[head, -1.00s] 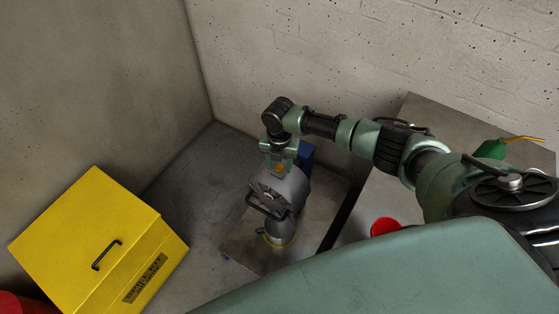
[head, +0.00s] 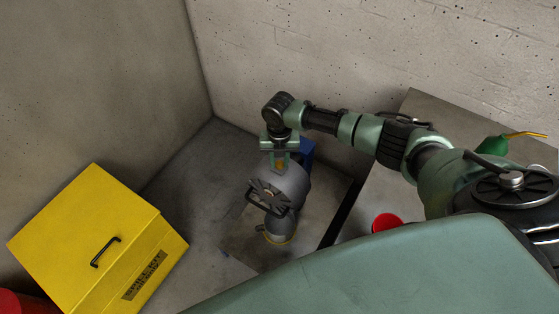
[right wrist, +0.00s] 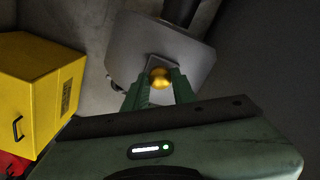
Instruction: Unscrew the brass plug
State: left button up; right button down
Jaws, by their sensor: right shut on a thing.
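The brass plug (right wrist: 160,77) shows in the right wrist view as a round gold-coloured knob on the grey metal housing (right wrist: 132,42). In the head view the plug (head: 279,164) is a small gold spot on top of the grey machine (head: 292,186). My right gripper (head: 279,160) comes down on it from above. Its two green fingers, also in the right wrist view (right wrist: 160,88), are shut on the plug, one on each side. The thread below the plug is hidden. My left gripper is not in view.
A yellow cabinet (head: 80,235) with a black handle stands at the left. A grey bench (head: 440,115) at the right holds a red cup (head: 386,221) and a green oil can (head: 491,150). A concrete wall (head: 330,50) rises behind the machine.

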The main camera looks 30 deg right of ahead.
jog(key=n+b, duration=0.2)
jog(key=n, duration=0.3)
jog(key=shift+f, duration=0.2)
jog(key=shift+n, duration=1)
jog(key=shift+r+n, duration=0.2)
jog(key=shift+n, duration=0.3)
jog(key=shift+r, duration=0.1)
jog(key=shift+r, duration=0.1)
jog(key=shift+r+p, duration=0.7)
jog(key=shift+r, duration=0.1)
jog(key=shift+r, duration=0.1)
notch_tip(320, 180, up, 5)
jog(key=p, duration=0.4)
